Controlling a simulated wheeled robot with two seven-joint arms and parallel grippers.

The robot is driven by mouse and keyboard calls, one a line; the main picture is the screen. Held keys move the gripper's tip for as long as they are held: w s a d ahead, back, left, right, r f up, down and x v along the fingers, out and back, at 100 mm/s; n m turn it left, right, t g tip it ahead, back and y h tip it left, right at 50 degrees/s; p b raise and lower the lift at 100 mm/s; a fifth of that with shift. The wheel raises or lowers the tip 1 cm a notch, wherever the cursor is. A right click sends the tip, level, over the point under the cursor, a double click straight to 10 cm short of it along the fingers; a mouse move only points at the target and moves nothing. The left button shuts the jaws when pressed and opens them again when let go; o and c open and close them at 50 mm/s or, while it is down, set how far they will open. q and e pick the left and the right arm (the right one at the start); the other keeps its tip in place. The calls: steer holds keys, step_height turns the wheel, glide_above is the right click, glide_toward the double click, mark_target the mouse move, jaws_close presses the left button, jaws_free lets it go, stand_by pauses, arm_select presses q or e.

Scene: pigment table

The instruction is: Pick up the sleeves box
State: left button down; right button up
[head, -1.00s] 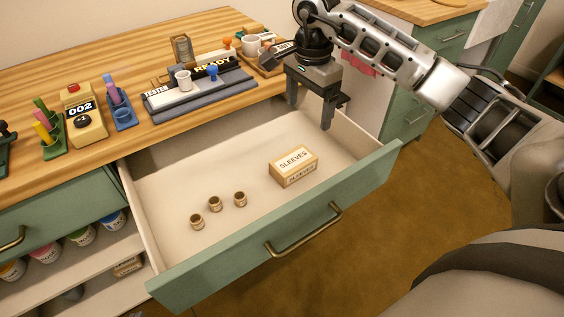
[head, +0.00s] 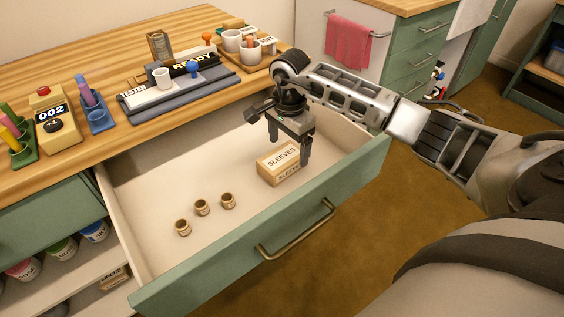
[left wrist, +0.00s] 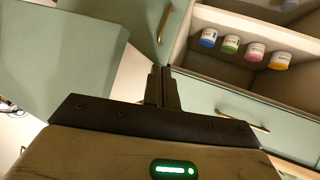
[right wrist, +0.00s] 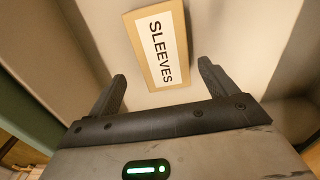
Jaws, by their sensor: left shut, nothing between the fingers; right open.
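The sleeves box (head: 284,165) is a tan carton with a white label reading SLEEVES. It lies in the right part of the open drawer (head: 160,285). My right gripper (head: 288,150) is open, fingers pointing down, over the box's far side. In the right wrist view the box (right wrist: 158,45) shows ahead of the two spread fingers (right wrist: 161,90), roughly centred between them, with no finger closed on it. My left gripper (left wrist: 162,75) is shut and empty, seen only in the left wrist view, in front of green cabinet fronts and a shelf.
Several small brown sleeves (head: 202,207) stand left of the box in the drawer. The drawer walls and front handle (head: 297,230) surround the space. The worktop holds a tester stand (head: 178,88) and cups. Paint jars (left wrist: 229,44) sit on a shelf below.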

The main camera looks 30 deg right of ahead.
mark_target(285, 155)
steer(key=f, duration=0.4)
steer(key=shift+w+a+f, duration=0.25)
steer(key=shift+w+f, duration=0.05)
steer(key=shift+f, duration=0.1)
steer(key=c, duration=1.2)
